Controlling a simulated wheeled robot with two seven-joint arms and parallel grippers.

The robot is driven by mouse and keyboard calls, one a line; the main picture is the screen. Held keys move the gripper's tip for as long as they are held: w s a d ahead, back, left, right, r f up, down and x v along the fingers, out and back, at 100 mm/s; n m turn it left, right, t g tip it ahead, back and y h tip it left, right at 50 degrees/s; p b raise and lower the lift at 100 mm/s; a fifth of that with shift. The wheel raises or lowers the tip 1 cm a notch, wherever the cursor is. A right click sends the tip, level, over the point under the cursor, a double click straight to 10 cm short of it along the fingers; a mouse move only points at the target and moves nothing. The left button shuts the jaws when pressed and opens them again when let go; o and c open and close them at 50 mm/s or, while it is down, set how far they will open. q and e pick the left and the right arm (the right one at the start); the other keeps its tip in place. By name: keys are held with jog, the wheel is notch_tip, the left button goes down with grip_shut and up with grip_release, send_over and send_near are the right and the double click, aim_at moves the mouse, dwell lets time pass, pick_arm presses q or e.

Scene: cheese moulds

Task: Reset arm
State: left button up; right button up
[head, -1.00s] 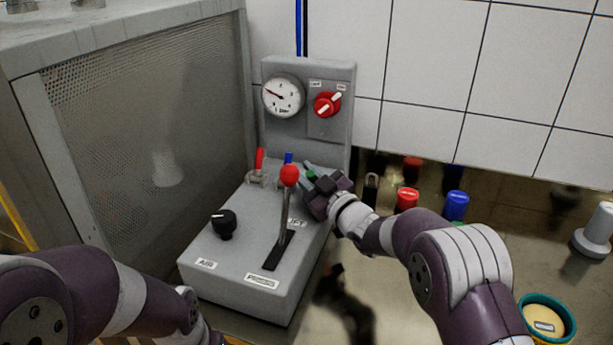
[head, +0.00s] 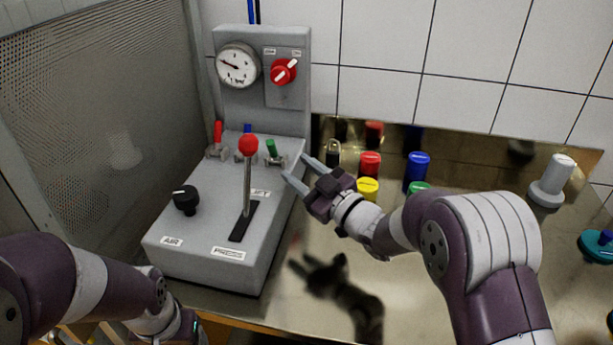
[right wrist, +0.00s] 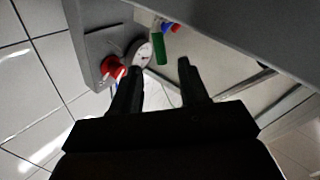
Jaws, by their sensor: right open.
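My right gripper (head: 298,174) is open and empty at the right edge of the grey control box (head: 190,235). Its fingers point toward the small green-handled valve (head: 271,148), with a gap between them. In the right wrist view the open fingers (right wrist: 158,85) show dark, with the green handle (right wrist: 159,48) beyond them. My left arm (head: 90,290) comes in at the lower left; its gripper fingers cannot be made out. A lever with a red ball (head: 248,145) stands up from its slot on the box.
The box carries a black knob (head: 186,200), a red valve handle (head: 218,133), a gauge (head: 238,65) and a red switch (head: 284,71). Red (head: 370,164), yellow (head: 367,189) and blue (head: 417,167) capped items stand right of my gripper. A mesh panel (head: 90,130) bounds the left.

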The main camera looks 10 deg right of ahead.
jog(key=shift+v, duration=0.85)
